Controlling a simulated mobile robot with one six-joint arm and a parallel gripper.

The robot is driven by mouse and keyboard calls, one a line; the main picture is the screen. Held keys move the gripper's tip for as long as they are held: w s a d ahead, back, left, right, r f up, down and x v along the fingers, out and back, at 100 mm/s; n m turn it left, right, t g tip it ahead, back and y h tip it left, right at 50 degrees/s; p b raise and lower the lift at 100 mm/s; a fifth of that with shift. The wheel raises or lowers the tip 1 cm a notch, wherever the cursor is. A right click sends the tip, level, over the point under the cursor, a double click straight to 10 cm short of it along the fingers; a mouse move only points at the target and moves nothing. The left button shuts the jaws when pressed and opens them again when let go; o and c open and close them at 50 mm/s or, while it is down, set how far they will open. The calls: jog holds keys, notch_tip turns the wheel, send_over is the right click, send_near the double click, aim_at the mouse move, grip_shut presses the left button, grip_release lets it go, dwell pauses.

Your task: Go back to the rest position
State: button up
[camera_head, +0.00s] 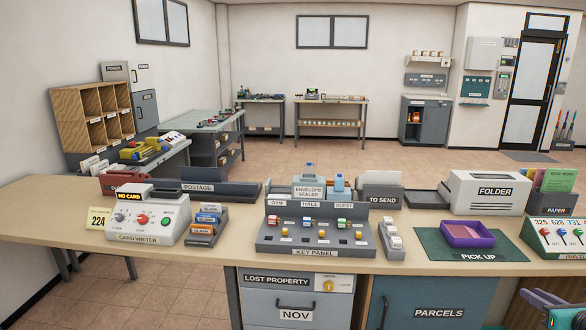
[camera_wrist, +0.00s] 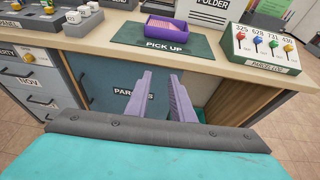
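My gripper (camera_wrist: 161,78) shows in the wrist view with its two purple fingers apart and nothing between them. It is in front of the blue PARCELS cabinet door (camera_wrist: 108,75), just below the counter's front edge. In the head view part of my gripper (camera_head: 540,299) shows at the lower right corner, and the rest is cut off by the frame. A purple tray (camera_head: 467,243) sits on the green PICK UP mat (camera_head: 430,241). In the wrist view the purple tray (camera_wrist: 178,38) has something pinkish in it.
The wooden counter (camera_head: 230,253) runs across the front. It carries a card writer (camera_head: 140,224), a key panel (camera_head: 315,250), a folder machine (camera_head: 486,195) and a parcel code panel (camera_wrist: 268,45). Tiled floor lies open behind the counter.

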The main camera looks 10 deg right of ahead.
jog(key=w+a+f+n+g+y, duration=0.1)
jog(key=w+a+f+n+y, duration=0.15)
jog(key=w+a+f, duration=0.6)
jog(key=w+a+f+n+y, duration=0.1)
jog(key=w+a+f+y, duration=0.35)
jog(key=w+a, duration=0.7)
jog(key=a+f+n+g+y, duration=0.1)
jog(key=a+f+n+g, duration=0.1)
jog(key=a+f, duration=0.55)
jog(key=a+f+n+g+y, duration=0.15)
jog(key=a+f, duration=0.35)
jog(key=a, duration=0.6)
jog(key=a+f+n+g+y, duration=0.1)
jog(key=a+f+n+g, duration=0.15)
jog(key=a+f, duration=0.5)
jog(key=s+a+f+n+g, duration=0.4)
jog(key=s+a+f+n, duration=0.25)
jog(key=s+a, duration=0.3)
jog(key=s+a+f+n+g, duration=0.4)
jog(key=s+a+f+n, duration=0.3)
jog(key=a, duration=0.4)
jog(key=s+f+n+g+h, duration=0.35)
jog(key=s+f+n, duration=0.25)
jog(key=s, duration=0.5)
jog(key=s+d+n+h, duration=0.3)
jog(key=d+n, duration=0.3)
jog(key=n, duration=0.4)
jog(key=shift+s+d, duration=0.2)
jog(key=shift+d, duration=0.1)
